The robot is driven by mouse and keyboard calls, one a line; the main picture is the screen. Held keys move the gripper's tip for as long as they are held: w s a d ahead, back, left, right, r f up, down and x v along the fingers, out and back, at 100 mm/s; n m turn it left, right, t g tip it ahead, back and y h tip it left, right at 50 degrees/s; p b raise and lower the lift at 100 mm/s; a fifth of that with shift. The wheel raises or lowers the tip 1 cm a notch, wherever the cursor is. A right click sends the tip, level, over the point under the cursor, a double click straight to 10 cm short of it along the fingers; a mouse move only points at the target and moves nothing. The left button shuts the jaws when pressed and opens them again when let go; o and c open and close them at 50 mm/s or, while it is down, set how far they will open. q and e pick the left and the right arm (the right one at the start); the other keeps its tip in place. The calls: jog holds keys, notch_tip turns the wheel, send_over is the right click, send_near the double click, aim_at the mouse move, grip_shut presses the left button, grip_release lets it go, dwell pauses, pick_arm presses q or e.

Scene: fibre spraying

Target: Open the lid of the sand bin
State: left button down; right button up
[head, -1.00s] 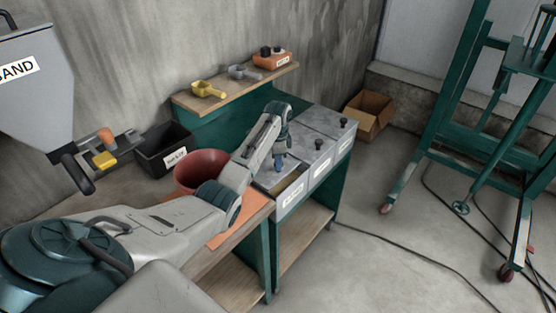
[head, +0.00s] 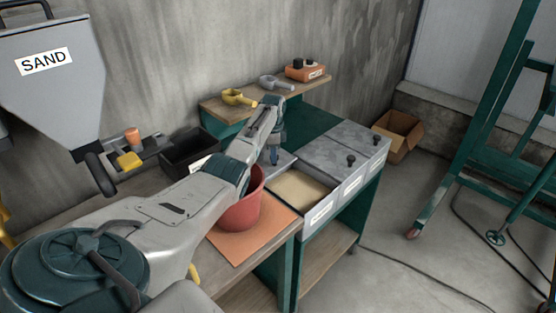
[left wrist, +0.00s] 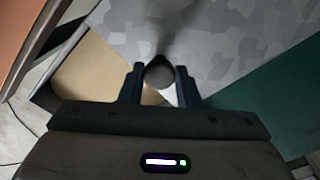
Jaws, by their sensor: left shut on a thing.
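The nearest bin (head: 322,212) in the row of grey metal bins has its lid (head: 287,160) slid back towards the wall, and pale sand (head: 298,187) shows in the wide opening in front. The writing on its front label is too small to read. My left gripper (head: 274,157) points down at the lid, shut on its dark knob. In the left wrist view the round knob (left wrist: 159,74) sits between the two fingers, with the tan sand (left wrist: 95,75) to its left. My arm hides part of the lid in the head view. My right gripper is not in view.
Two neighbouring bins have closed lids with black knobs (head: 351,160). A red bucket (head: 243,208) stands on an orange mat (head: 240,246) left of the open bin. A shelf (head: 325,79) with scoops is behind. A grey hopper marked SAND (head: 50,85) hangs at left.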

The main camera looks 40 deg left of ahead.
pick_arm(q)
jog(key=shift+w+r, duration=0.1)
jog(key=shift+a, duration=0.2)
jog(key=c, duration=1.1)
grip_release()
jog(key=shift+d, duration=0.1)
jog(key=shift+o, duration=0.2)
jog(key=shift+r, duration=0.2)
notch_tip(320, 180, up, 10)
jog(key=b, duration=0.2)
jog(key=shift+r, duration=0.2)
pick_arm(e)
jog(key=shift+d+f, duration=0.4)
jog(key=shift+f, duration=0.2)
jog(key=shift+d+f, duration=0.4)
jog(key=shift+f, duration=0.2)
pick_arm(q)
jog(key=shift+f, duration=0.1)
